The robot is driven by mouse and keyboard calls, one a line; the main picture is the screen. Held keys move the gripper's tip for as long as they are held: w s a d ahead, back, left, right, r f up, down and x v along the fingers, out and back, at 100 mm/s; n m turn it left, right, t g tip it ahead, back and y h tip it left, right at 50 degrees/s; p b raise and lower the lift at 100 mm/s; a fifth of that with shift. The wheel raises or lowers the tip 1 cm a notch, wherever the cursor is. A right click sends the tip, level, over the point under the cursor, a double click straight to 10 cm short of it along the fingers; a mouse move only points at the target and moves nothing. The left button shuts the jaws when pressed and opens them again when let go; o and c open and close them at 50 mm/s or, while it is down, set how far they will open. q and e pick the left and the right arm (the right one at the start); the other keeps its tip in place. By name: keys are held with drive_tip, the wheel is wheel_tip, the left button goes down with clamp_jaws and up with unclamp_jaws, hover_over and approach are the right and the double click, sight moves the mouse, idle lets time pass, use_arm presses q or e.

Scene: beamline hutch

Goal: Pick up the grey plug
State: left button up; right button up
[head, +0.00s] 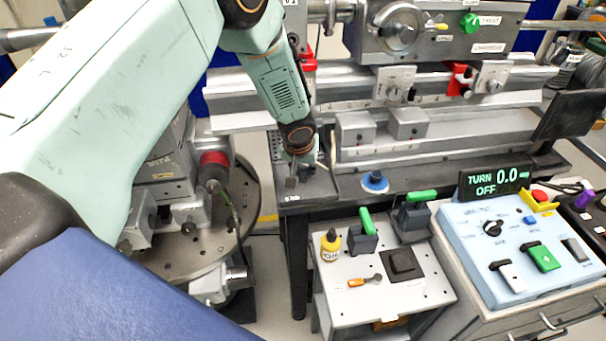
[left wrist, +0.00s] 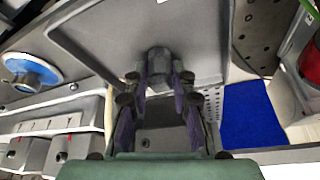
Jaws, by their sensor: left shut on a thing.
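The grey plug (left wrist: 158,60) shows in the left wrist view as a small, dark grey, many-sided piece between my fingertips. My left gripper (left wrist: 158,84) is shut on it, with one finger on each side. Behind the plug is a shallow grey tray (left wrist: 100,30) with a raised rim; I cannot tell whether the plug touches it. In the head view my left gripper (head: 291,181) points down over the left end of the grey bench, and the plug is too small there to make out clearly. My right gripper is in neither view.
A blue round piece (head: 375,181) sits on the bench to the right of the gripper. A small cart (head: 345,308) holds a yellow bottle (head: 330,245), an orange-handled tool and green-handled items. A round metal table (head: 180,255) stands to the left. A blue control box (head: 515,245) is at right.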

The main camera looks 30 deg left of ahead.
use_arm(q)
clamp_jaws()
drive_tip(key=shift+r, duration=0.45)
wheel_tip(320, 180, up, 12)
drive_tip(key=p, duration=0.3)
wheel_tip(320, 180, up, 15)
drive_tip(key=p, duration=0.1)
hover_over(303, 167)
idle(0.3)
